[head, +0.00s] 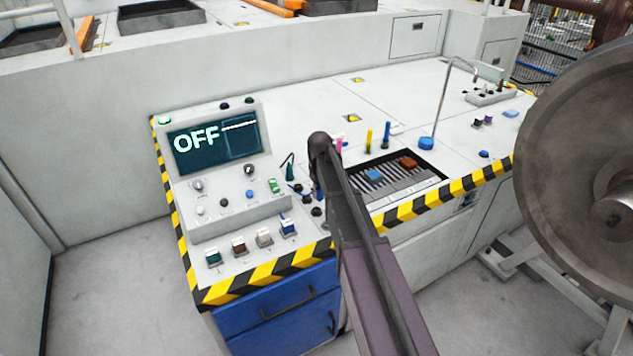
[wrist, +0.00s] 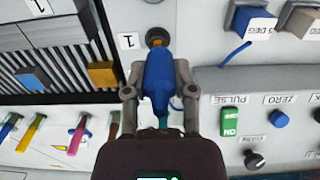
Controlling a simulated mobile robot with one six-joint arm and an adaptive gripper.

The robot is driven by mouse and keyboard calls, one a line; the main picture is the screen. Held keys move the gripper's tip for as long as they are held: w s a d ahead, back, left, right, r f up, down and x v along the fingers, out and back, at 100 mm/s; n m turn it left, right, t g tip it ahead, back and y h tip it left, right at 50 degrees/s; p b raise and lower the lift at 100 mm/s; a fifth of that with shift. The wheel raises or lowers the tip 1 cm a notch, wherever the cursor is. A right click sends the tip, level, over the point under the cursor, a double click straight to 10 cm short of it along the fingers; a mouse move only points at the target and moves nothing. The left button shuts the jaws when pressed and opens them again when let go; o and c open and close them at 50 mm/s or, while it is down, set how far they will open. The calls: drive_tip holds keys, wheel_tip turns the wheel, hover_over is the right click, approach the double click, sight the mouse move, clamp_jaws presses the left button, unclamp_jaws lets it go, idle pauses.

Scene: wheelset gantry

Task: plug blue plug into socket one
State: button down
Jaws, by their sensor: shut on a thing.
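The blue plug (wrist: 157,80) is between the two fingers of my gripper (wrist: 158,92) in the wrist view, and the fingers are shut on it. Its front end points at a round dark socket with an orange-brown centre, socket one (wrist: 157,37), which has a label "1" (wrist: 129,41) beside it. The plug's tip overlaps the socket's near edge in the picture; I cannot tell whether it has entered. In the head view my arm hides most of the gripper and the plug, beside the console's small round sockets.
A control box with an "OFF" screen (head: 212,142) and knobs stands left of my arm. A slotted tray (head: 405,194) with blue and orange blocks lies to the right. Upright coloured pegs (head: 369,139) stand behind it. A large wheel (head: 580,170) fills the right side.

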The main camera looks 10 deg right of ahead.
drive_tip(key=shift+w+a+r, duration=0.1)
drive_tip(key=shift+w+r, duration=0.1)
drive_tip(key=shift+w, duration=0.6)
drive_tip(key=shift+w+a+r, duration=0.1)
drive_tip(key=shift+w+r, duration=0.05)
drive_tip(key=shift+w, duration=0.65)
drive_tip(key=shift+f, duration=0.15)
drive_tip(key=shift+f+b, duration=2.65)
drive_tip(key=shift+f, duration=0.05)
drive_tip(key=shift+f+b, duration=1.35)
drive_tip(key=shift+f, duration=0.05)
drive_tip(key=shift+c, duration=1.8)
unclamp_jaws()
drive_tip(key=shift+r, duration=0.25)
wheel_tip(320, 180, up, 8)
drive_tip(key=p, duration=0.8)
